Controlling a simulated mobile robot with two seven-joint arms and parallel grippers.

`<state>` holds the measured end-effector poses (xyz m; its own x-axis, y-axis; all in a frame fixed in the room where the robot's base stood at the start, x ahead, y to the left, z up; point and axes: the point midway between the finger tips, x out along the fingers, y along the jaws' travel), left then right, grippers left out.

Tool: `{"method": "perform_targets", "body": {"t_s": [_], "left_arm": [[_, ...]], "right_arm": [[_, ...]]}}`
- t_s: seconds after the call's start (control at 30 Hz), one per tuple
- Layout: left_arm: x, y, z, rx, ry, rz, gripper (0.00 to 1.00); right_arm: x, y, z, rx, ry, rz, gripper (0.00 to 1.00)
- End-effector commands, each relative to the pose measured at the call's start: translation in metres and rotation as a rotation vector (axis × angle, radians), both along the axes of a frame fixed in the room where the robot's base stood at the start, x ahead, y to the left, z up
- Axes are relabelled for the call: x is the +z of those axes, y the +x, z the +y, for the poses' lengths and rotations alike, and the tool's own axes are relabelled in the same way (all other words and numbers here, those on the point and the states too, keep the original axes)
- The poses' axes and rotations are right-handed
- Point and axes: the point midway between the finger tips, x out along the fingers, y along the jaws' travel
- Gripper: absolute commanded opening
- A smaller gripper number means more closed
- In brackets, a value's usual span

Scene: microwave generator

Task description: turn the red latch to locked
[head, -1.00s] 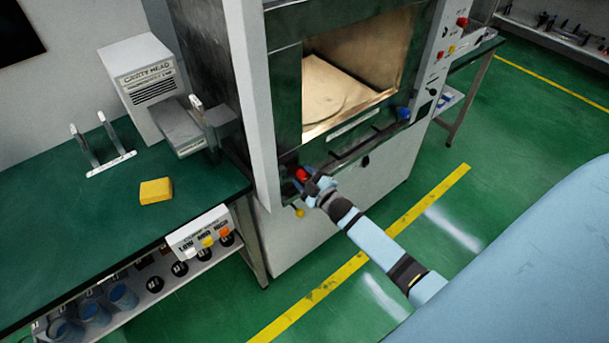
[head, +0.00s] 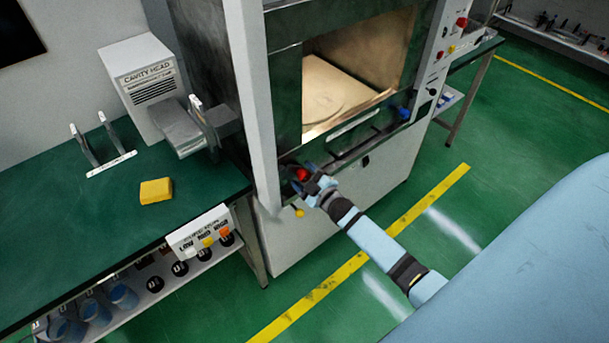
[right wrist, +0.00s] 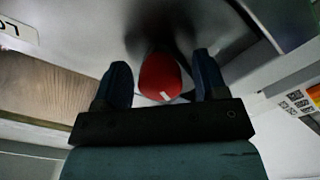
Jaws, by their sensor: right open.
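The red latch (head: 302,174) is on the front of the large machine, below the left corner of its lit chamber opening. In the right wrist view the red latch (right wrist: 161,78) is a rounded red knob with a small white mark near its lower edge. My right gripper (head: 307,178) is at the latch. In the right wrist view its two dark fingers (right wrist: 163,80) stand open on either side of the knob, with a small gap visible on each side. The gripper hides part of the latch in the head view. My left gripper is not in view.
A blue knob (head: 404,113) is on the machine's front at right, and a yellow knob (head: 299,212) is just below the latch. A green bench (head: 60,237) at left holds a yellow block (head: 156,190) and a white cavity-head unit (head: 141,71). Open green floor lies in front.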

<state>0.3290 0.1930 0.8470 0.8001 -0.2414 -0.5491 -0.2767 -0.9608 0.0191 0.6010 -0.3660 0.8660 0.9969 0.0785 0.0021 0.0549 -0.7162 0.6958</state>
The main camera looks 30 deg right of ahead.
Motion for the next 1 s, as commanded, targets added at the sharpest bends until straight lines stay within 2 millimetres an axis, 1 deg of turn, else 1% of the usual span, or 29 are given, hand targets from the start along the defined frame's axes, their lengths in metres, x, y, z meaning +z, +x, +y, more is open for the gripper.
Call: {"method": "perform_targets", "body": {"t_s": [0.17,0.4,0.5,0.6,0.7,0.8,1.0], "left_arm": [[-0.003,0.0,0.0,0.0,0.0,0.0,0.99],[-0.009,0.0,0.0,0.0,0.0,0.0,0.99],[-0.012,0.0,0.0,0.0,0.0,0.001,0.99],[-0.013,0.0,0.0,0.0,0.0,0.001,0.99],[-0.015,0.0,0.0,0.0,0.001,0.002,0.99],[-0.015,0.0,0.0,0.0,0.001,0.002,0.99],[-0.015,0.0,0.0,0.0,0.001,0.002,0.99]], "right_arm": [[-0.003,-0.022,-0.002,-0.001,0.0,0.004,0.66],[-0.003,-0.077,-0.006,0.0,0.0,0.003,0.66],[-0.002,-0.099,-0.008,0.0,0.0,0.001,0.66],[-0.001,-0.115,-0.009,-0.001,-0.001,0.001,0.66],[0.0,-0.127,-0.01,-0.001,0.0,-0.001,0.66],[0.0,-0.134,-0.011,-0.001,0.0,-0.001,0.66],[0.001,-0.136,-0.011,0.0,0.0,-0.003,0.66]]}}
